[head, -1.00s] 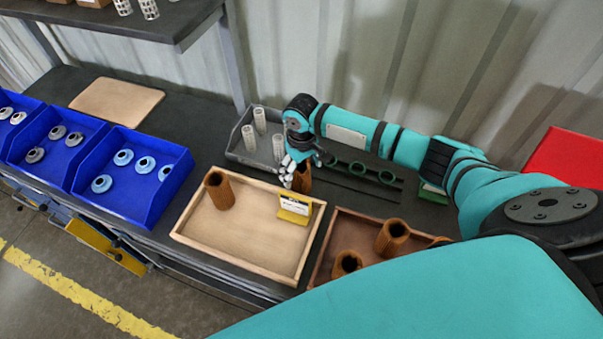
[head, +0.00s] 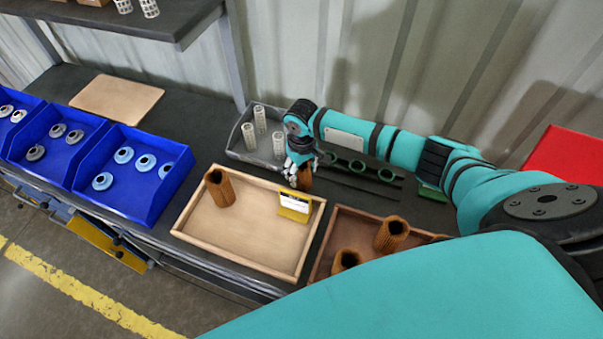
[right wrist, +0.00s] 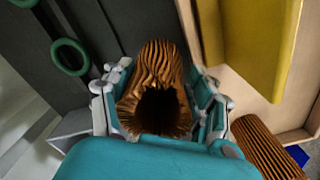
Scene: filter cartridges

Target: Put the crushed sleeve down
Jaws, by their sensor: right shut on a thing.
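The brown pleated sleeve (right wrist: 160,72) is between the fingers of my right gripper (right wrist: 160,108), its dark open end toward the wrist camera. In the head view my right gripper (head: 300,172) is at the back edge of the light wooden tray (head: 240,254), by the yellow card holder (head: 294,206). Only a small brown part of the held sleeve (head: 305,181) shows below the fingers there. Whether it touches a surface is hidden. Another brown sleeve (head: 219,187) stands in the light tray's back left corner. My left gripper is not in view.
A dark brown tray (head: 322,262) with several brown sleeves stands to the right. A grey bin (head: 236,147) with white perforated tubes is behind. Green rings (head: 357,167) lie on the dark bench. Blue bins (head: 136,210) stand left. The light tray's middle is clear.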

